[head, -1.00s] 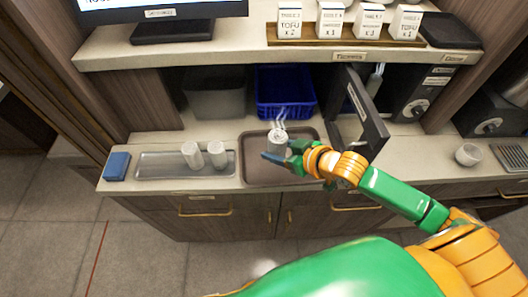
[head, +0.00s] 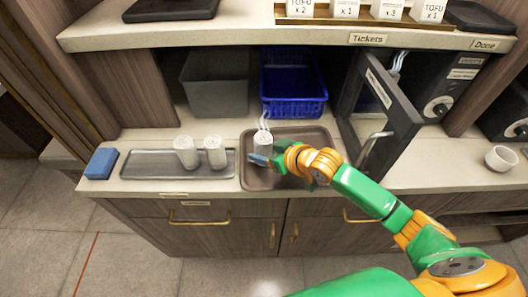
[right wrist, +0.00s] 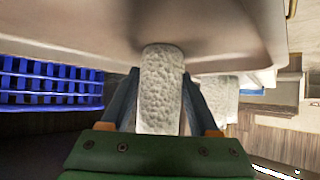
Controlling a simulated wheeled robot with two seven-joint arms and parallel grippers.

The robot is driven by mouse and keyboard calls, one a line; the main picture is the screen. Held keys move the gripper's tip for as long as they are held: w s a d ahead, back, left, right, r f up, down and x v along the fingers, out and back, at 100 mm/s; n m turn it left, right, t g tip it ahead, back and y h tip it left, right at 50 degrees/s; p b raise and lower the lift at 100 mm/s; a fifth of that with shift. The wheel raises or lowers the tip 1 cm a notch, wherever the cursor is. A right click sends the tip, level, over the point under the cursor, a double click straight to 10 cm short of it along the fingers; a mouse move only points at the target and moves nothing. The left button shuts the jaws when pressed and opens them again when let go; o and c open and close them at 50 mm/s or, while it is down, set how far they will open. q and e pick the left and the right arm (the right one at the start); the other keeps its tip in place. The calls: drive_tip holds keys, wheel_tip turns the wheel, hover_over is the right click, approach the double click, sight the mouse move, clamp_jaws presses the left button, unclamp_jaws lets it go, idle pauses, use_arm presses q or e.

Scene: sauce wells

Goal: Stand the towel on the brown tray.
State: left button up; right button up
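A white rolled towel (head: 263,141) stands upright at the left part of the brown tray (head: 291,182), with pale steam above it. My right gripper (head: 262,158) reaches in from the right and is shut on this towel. In the right wrist view the towel (right wrist: 160,92) sits between the two fingers (right wrist: 161,80), its far end at the tray surface (right wrist: 225,25); whether it bears fully on the tray is hard to tell. Two more white towels (head: 186,154) (head: 215,153) stand on a grey metal tray (head: 150,165) to the left. My left gripper is not in view.
A blue sponge (head: 101,163) lies at the counter's left. A blue basket (head: 294,88) and grey bin (head: 216,84) stand behind. An open dark door (head: 389,110) stands close right of the brown tray. A white cup (head: 501,158) is at far right.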

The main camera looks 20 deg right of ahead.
drive_tip(key=o, duration=0.4)
drive_tip(key=shift+c, duration=0.2)
drive_tip(key=shift+r, duration=0.2)
drive_tip(key=v, duration=1.2)
